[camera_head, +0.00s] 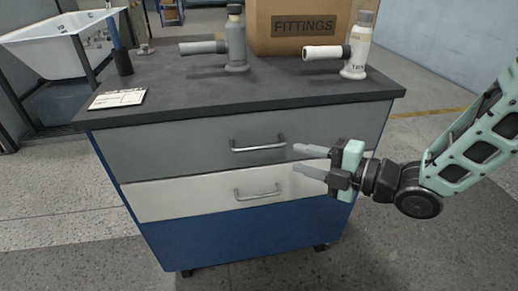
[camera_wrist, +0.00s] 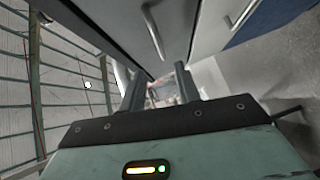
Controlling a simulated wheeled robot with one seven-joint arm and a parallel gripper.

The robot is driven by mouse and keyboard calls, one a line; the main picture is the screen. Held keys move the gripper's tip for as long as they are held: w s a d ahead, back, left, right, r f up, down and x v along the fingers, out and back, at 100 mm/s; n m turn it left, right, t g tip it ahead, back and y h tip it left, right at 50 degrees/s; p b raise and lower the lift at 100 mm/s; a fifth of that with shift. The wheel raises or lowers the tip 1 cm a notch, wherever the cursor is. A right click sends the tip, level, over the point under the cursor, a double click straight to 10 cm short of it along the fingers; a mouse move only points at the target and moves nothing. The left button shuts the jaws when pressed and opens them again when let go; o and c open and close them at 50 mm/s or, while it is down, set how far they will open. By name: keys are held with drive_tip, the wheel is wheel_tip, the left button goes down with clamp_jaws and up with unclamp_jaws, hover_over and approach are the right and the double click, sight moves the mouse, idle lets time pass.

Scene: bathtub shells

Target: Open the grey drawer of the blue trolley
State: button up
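The blue trolley (camera_head: 245,238) stands in the middle of the head view under a dark top. Its upper drawer is grey (camera_head: 190,150) with a metal bar handle (camera_head: 258,145) and is closed. Below it is a white drawer (camera_head: 165,202) with a like handle (camera_head: 257,192), also closed. My gripper (camera_head: 312,161) is to the right of the handles, in front of the drawer fronts, its fingers pointing left and apart with nothing between them. In the wrist view the two fingers (camera_wrist: 160,90) are spread, and the grey drawer handle (camera_wrist: 152,30) shows above, not between them.
A white bathtub (camera_head: 60,50) is behind left. The floor in front is clear.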

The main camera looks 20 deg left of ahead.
sight(262, 149)
drive_tip(key=x, duration=1.1)
drive_tip(key=shift+a+b, duration=0.35)
clamp_jaws()
